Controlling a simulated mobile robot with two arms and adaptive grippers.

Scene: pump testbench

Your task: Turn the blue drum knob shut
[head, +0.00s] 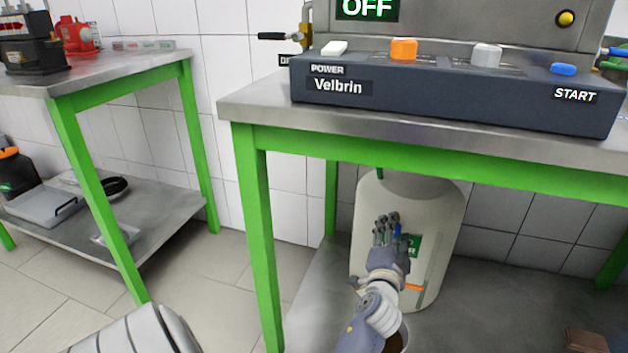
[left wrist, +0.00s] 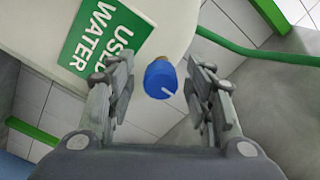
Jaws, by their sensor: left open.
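The white drum (head: 440,215) stands on the lower shelf under the green-framed bench. Its green "USED WATER" label (left wrist: 105,35) shows large in the left wrist view. The blue knob (left wrist: 160,80) sticks out from the drum wall on a brass-coloured stem and has a pale mark on it. My left gripper (left wrist: 160,90) is open, with one finger on each side of the knob and a gap on both sides. In the head view my left gripper (head: 386,228) is in front of the drum and mostly hides the knob. My right gripper is not in view.
The bench top above carries a dark control panel (head: 450,92) with a display reading OFF. A green bench leg (head: 257,230) stands left of my left arm. A round container with brown contents (head: 397,342) is partly hidden below my forearm.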

